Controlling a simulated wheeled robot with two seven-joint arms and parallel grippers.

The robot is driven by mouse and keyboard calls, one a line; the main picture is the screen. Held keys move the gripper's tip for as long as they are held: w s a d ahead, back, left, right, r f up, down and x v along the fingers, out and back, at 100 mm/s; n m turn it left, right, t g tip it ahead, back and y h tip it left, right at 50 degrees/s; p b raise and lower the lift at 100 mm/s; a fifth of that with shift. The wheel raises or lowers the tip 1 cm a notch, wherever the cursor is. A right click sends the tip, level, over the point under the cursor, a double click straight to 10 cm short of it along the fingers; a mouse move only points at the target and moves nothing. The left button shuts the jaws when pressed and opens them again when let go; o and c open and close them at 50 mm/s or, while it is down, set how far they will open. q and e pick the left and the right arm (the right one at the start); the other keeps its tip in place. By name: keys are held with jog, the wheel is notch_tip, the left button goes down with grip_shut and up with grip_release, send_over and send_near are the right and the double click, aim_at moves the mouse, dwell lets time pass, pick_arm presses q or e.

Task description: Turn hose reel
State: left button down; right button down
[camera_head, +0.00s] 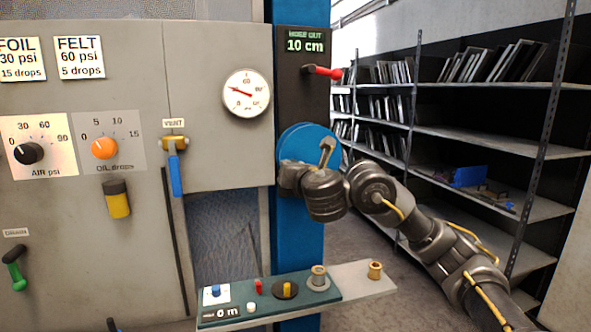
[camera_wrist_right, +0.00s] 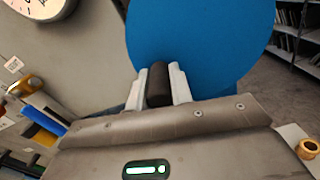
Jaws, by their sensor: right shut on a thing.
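The hose reel (camera_head: 296,137) is a blue disc on a blue post, to the right of the grey panel. In the right wrist view its blue face (camera_wrist_right: 205,40) fills the upper middle. My right gripper (camera_wrist_right: 159,88) is shut on the reel's dark handle (camera_wrist_right: 158,84), with one pale finger on each side of it. In the head view my right arm hides the lower part of the reel and most of the grip. A display (camera_head: 305,45) above the reel reads 10 cm under a small heading that looks like "HOSE OUT". My left gripper is out of view.
A red-handled lever (camera_head: 323,71) and a round gauge (camera_head: 246,93) sit above the reel. A blue-handled vent valve (camera_head: 175,165) is to its left. A ledge (camera_head: 362,284) with small fittings juts out below. Shelving (camera_head: 480,130) stands at the right.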

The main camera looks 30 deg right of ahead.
jog(key=shift+d+f+n+b, duration=0.15)
jog(key=shift+f+n+b, duration=0.35)
jog(key=shift+n, duration=0.4)
jog(key=c, duration=1.2)
grip_release()
jog(key=shift+c, duration=0.2)
jog(key=shift+s+r+p, duration=0.1)
jog(key=shift+s+p, duration=0.1)
jog(key=shift+p, duration=0.15)
jog(key=s+a+p, duration=0.1)
jog(key=s+p, duration=0.9)
jog(key=p, duration=0.2)
jog(key=shift+s+a+p, duration=0.15)
jog(key=shift+a+p, duration=0.2)
jog(key=shift+p, duration=0.05)
